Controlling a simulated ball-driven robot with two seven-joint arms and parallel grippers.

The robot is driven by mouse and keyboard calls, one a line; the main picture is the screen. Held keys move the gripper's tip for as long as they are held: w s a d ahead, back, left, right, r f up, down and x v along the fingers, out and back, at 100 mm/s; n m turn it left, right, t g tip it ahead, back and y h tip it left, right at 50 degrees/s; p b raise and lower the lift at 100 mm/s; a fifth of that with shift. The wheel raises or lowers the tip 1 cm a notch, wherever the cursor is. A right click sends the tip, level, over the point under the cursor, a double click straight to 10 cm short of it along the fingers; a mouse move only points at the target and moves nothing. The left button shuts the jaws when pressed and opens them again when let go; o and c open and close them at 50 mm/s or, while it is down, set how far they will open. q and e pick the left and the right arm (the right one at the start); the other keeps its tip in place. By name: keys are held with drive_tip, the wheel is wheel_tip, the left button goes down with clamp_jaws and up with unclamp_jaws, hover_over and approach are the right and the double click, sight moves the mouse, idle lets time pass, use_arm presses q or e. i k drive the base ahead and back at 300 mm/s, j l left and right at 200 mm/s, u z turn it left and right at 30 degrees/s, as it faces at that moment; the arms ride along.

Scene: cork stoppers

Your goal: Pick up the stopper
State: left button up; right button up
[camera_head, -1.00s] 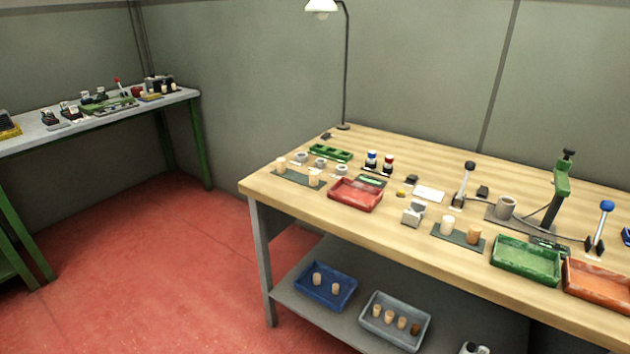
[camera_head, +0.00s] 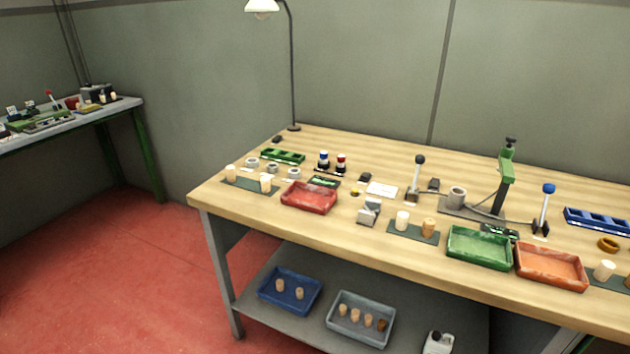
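Several cork stoppers stand in view; which one the task means cannot be told. A pale stopper (camera_head: 403,221) and a browner stopper (camera_head: 429,228) stand upright on a dark mat (camera_head: 413,233) mid-bench. Two pale stoppers, the left one (camera_head: 231,172) and the right one (camera_head: 266,184), stand on another dark mat (camera_head: 248,186) at the bench's left end. A pale stopper (camera_head: 604,270) stands near the right edge. More stoppers are in a blue tray (camera_head: 268,298) and a grey tray (camera_head: 334,327) on the lower shelf. Neither gripper is in view.
The wooden bench (camera_head: 345,245) carries a red tray (camera_head: 309,197), a green tray (camera_head: 478,248), an orange tray (camera_head: 551,267) and a green lever press (camera_head: 507,170). A lamp stands at the back. Red floor (camera_head: 120,270) is open in front and left. Another table (camera_head: 90,119) stands far left.

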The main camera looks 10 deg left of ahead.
sight(265, 182)
drive_tip(key=i+j+z, duration=0.2)
drive_tip(key=j+z, duration=0.15)
drive_tip(key=i+j+z, duration=0.1)
drive_tip(key=j+z, duration=0.25)
drive_tip(key=j, duration=0.2)
drive_tip(key=j+z, duration=0.35)
drive_tip(key=j, duration=0.15)
drive_tip(key=i, duration=0.05)
